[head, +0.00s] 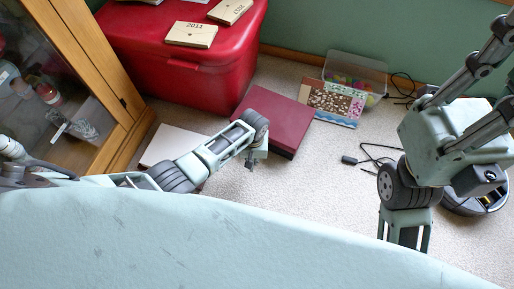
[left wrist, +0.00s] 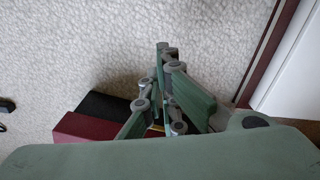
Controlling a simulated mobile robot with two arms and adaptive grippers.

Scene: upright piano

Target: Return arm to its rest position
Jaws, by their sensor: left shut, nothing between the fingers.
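My left arm comes in from the left in the head view. Its gripper (head: 250,161) hangs over the carpet, beside the left edge of a flat dark red box (head: 274,122). In the left wrist view the fingers of this gripper (left wrist: 166,60) are together, with nothing between them, and carpet shows beyond. My right arm (head: 405,190) comes in from the upper right and bends downward. Its lower end passes behind my pale green body, so its gripper is hidden.
A red storage bin (head: 185,75) bears wooden plaques (head: 191,34). A wood-framed glass cabinet (head: 105,75) stands left. A clear tub (head: 355,75), a patterned board (head: 331,103), black cables (head: 372,157) and a round dark device (head: 462,205) are on the right. Bare carpet (head: 300,195) lies between the arms.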

